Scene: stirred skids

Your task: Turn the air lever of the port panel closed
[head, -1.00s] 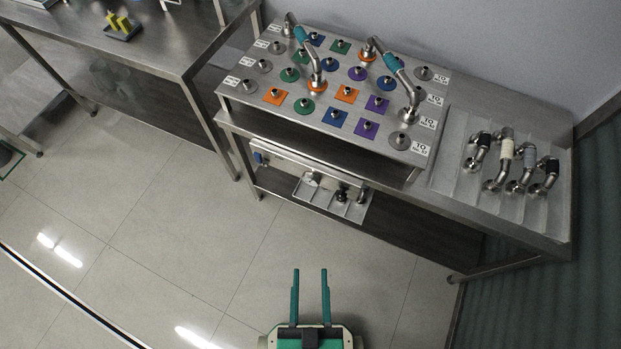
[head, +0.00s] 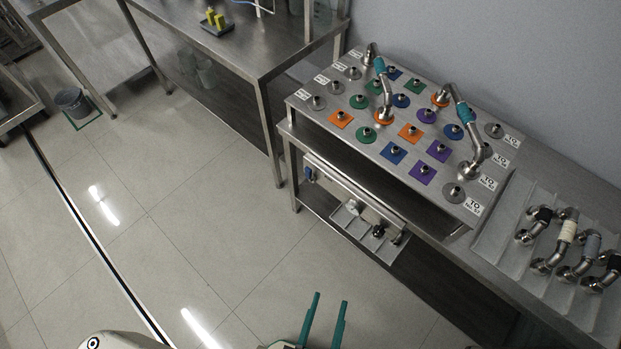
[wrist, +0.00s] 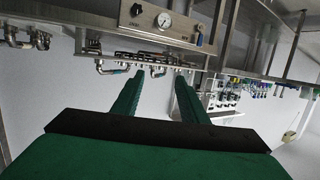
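My gripper (head: 329,298) has two long green fingers, apart with nothing between them. It is over the floor in front of the steel bench, and its fingers also show in the wrist view (wrist: 156,82). A steel panel (head: 350,190) hangs low under the bench front. It has a small blue part (head: 310,174) at its left end. In the wrist view a steel panel (wrist: 182,33) carries a round gauge (wrist: 163,20), a dark knob (wrist: 136,10) and a blue part (wrist: 200,40). I cannot tell which part is the air lever or its position. My gripper is apart from the panel.
Below the hanging panel is a small tray (head: 345,217) with fittings. A board of coloured ports (head: 335,98) with two pipe bends stands on the bench. A rack (head: 488,235) of several pipe bends is at right. Another table (head: 260,50) stands at left. The front floor is clear.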

